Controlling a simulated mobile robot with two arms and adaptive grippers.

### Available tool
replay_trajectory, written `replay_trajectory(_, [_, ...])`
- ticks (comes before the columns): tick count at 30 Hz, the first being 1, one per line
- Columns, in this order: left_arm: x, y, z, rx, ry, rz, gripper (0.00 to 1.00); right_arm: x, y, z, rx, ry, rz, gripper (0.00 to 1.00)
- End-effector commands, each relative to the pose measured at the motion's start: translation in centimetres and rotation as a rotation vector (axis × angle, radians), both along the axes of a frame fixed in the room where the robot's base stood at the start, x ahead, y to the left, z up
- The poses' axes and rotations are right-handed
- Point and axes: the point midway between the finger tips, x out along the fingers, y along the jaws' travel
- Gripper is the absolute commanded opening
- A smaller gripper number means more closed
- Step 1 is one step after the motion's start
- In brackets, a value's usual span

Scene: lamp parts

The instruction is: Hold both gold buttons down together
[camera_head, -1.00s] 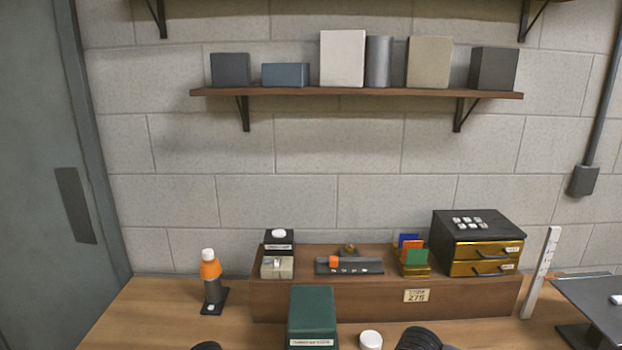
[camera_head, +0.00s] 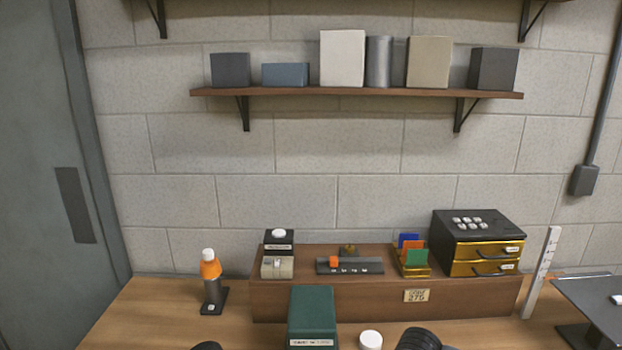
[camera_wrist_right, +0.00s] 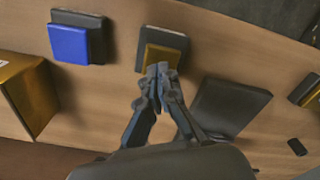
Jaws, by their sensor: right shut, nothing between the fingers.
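In the right wrist view, a gold square button (camera_wrist_right: 160,57) sits on a dark base on the wooden table. My right gripper (camera_wrist_right: 162,70) is shut and empty, with its fingertips at the near edge of this button; I cannot tell whether they touch it. Another gold-faced piece on a dark block (camera_wrist_right: 308,91) is cut off at the right edge; I cannot tell whether it is the second button. Neither button can be made out in the head view. My left gripper is not in view.
A blue square button (camera_wrist_right: 69,44) on a dark base lies left of the gold one. A dark slanted block (camera_wrist_right: 228,105) stands to the right. In the head view, a green box (camera_head: 312,312) and white round cap (camera_head: 370,340) stand before the wooden riser (camera_head: 350,308).

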Motion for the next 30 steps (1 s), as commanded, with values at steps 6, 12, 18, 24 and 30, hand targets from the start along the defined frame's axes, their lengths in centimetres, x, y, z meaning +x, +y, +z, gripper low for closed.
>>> replay_trajectory(6, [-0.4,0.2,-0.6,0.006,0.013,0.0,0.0,0.0,0.0,-0.7,-0.001,0.002,0.0,0.0])
replay_trajectory(12, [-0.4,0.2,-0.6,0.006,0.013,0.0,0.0,0.0,0.0,-1.2,0.0,0.002,0.001,0.0])
replay_trajectory(18, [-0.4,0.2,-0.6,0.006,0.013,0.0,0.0,0.0,0.0,-1.7,0.0,0.001,0.001,0.0])
replay_trajectory(24, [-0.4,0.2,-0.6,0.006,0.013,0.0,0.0,0.0,0.0,-2.2,-0.001,0.001,0.001,0.0])
replay_trajectory(30, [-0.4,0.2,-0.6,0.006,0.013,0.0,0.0,-0.1,0.0,-2.7,0.0,0.002,0.0,0.0])
